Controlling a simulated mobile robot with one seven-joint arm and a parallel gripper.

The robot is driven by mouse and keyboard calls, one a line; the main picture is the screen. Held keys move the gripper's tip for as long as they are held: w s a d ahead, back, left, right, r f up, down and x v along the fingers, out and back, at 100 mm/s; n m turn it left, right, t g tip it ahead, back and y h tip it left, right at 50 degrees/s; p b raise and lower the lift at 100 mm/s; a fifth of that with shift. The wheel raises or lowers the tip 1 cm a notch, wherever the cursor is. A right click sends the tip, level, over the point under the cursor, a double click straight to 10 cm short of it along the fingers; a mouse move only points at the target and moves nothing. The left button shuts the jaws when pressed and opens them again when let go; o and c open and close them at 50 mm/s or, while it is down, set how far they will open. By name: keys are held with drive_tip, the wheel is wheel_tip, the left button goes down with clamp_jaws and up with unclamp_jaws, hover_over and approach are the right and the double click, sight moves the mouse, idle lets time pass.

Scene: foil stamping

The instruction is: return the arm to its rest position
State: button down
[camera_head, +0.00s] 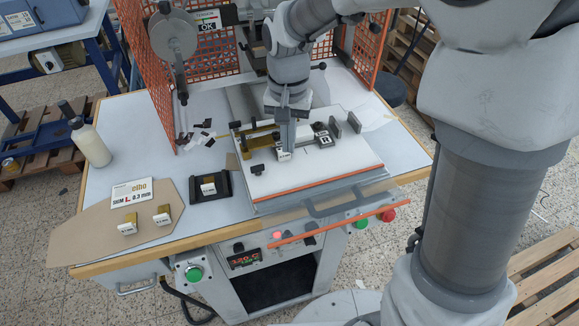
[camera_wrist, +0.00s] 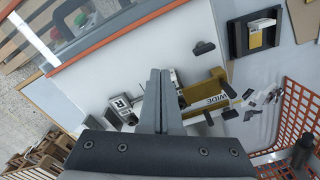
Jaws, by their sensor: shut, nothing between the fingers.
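My gripper (camera_head: 286,148) points down over the white plate (camera_head: 310,171) of the stamping press, with its fingers together and nothing between them. In the wrist view the closed fingers (camera_wrist: 160,76) stand in the middle. A brass block marked WIDE (camera_wrist: 207,92) lies beside them, and a grey block marked R (camera_wrist: 123,107) is on their other side. In the head view a small white-faced block (camera_head: 284,156) is right at the fingertips; I cannot tell whether they touch it. My arm reaches over the table from the right.
Orange mesh guards (camera_head: 142,45) stand behind the plate. A black holder (camera_head: 209,187) with a block lies left of it. A white bottle (camera_head: 90,143) stands at the table's left edge.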

drive_tip(key=s+d+r+n+t, duration=0.1)
drive_tip(key=s+d+r+t, duration=0.1)
drive_tip(key=s+d+r, duration=0.4)
drive_tip(key=s+d+r+n+t, duration=0.1)
drive_tip(key=s+d+r+t, duration=0.2)
drive_tip(key=s, duration=0.7)
wheel_tip(320, 180, up, 3)
drive_tip(key=d, duration=0.2)
drive_tip(key=shift+s+d+n+t, duration=0.2)
drive_tip(key=shift+d+n+t, duration=0.1)
drive_tip(key=shift+d+n, duration=0.1)
drive_tip(key=shift+f, duration=0.1)
